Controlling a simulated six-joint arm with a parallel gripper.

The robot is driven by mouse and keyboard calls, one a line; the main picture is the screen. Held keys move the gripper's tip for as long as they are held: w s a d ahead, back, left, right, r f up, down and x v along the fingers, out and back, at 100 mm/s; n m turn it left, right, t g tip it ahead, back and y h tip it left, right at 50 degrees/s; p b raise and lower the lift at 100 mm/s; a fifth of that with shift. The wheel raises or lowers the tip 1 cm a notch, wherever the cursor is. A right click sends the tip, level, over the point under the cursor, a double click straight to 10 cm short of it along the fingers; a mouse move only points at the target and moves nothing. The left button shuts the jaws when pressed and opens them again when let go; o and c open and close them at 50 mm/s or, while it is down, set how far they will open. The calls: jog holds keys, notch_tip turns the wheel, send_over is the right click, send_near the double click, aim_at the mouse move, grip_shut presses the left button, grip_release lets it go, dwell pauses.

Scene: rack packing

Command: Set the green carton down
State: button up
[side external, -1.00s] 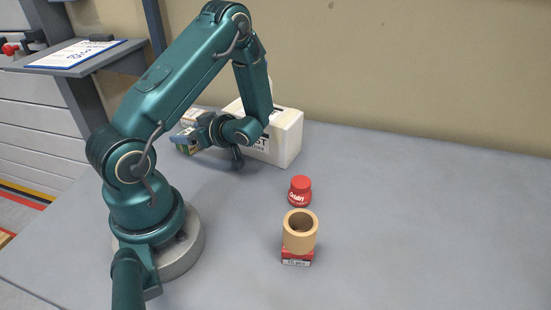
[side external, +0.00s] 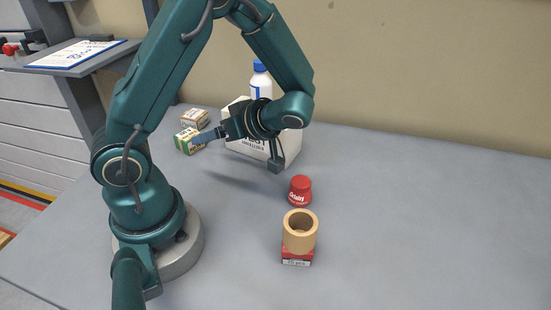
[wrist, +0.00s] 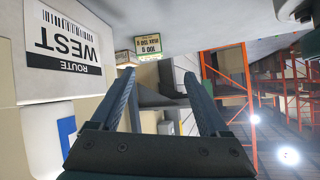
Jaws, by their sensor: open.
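The green carton (side external: 188,140), with a yellowish label, stands on the grey table just left of my gripper. It also shows in the wrist view (wrist: 153,46), beyond the fingertips and apart from them. My gripper (side external: 207,136) is open and empty, its fingers pointing left towards the carton at low height. In the wrist view the two fingers (wrist: 160,76) are spread apart with nothing between them.
A tan carton (side external: 195,117) stands just behind the green one. A white box (side external: 288,150) labelled WEST is close behind my gripper, with a blue-capped bottle (side external: 260,80) by it. A red-capped jar (side external: 300,190) and a tan ring (side external: 300,232) on a red box (side external: 297,257) stand in front. The right side is clear.

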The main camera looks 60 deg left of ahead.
jog(key=d+r+m+t+h, duration=0.4)
jog(key=d+m, duration=0.4)
jog(key=m, duration=0.2)
jog(key=d+r+m+t+h, duration=0.4)
jog(key=d+m+t+h, duration=0.2)
jog(key=d+m, duration=0.2)
jog(key=shift+s+d+m+t+h, duration=0.25)
jog(key=shift+m+t+h, duration=0.05)
jog(key=shift+m, duration=0.8)
